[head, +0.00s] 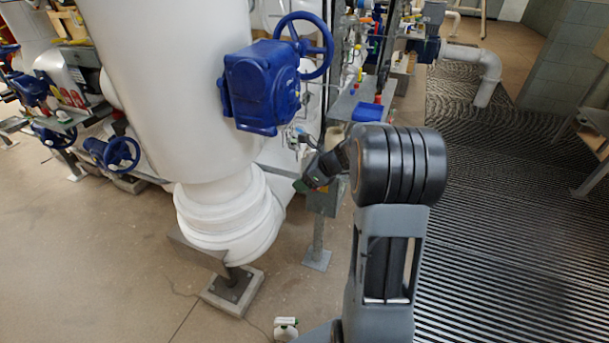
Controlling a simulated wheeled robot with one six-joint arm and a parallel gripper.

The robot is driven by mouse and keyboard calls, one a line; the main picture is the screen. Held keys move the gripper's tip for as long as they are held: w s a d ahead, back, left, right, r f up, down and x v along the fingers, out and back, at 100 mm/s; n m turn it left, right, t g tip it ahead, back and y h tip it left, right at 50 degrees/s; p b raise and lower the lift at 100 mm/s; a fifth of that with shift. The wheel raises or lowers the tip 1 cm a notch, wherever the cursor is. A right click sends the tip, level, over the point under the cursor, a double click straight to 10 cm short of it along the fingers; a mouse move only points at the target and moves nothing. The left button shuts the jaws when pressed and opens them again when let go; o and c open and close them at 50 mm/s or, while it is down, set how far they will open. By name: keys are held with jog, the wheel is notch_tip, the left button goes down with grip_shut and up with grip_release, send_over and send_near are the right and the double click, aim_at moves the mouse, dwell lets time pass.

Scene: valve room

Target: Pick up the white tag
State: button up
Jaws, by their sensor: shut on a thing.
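My gripper (304,140) is small and dark in the head view, beyond the bent arm, in front of the blue valve's lower right side and beside the large white pipe. It is shut on a small pale thing at its tips, which looks like the white tag (293,139). The tag's outline and how it sits between the fingers are too small to make out. Part of the wrist is hidden behind my arm.
A blue valve box with a handwheel (263,87) is mounted close above the gripper. The thick white pipe (170,80) stands to the left. A grey post (319,238) stands below. Ribbed black matting (510,230) on the right is clear.

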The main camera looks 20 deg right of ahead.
jog(key=shift+r, duration=0.4)
jog(key=shift+r+p, duration=0.4)
jog(key=shift+r, duration=0.15)
jog(key=s+d, duration=1.2)
jog(key=s, duration=0.1)
jog(key=shift+s+f+p, duration=0.15)
jog(key=shift+f+p, duration=0.1)
jog(key=shift+p, duration=0.1)
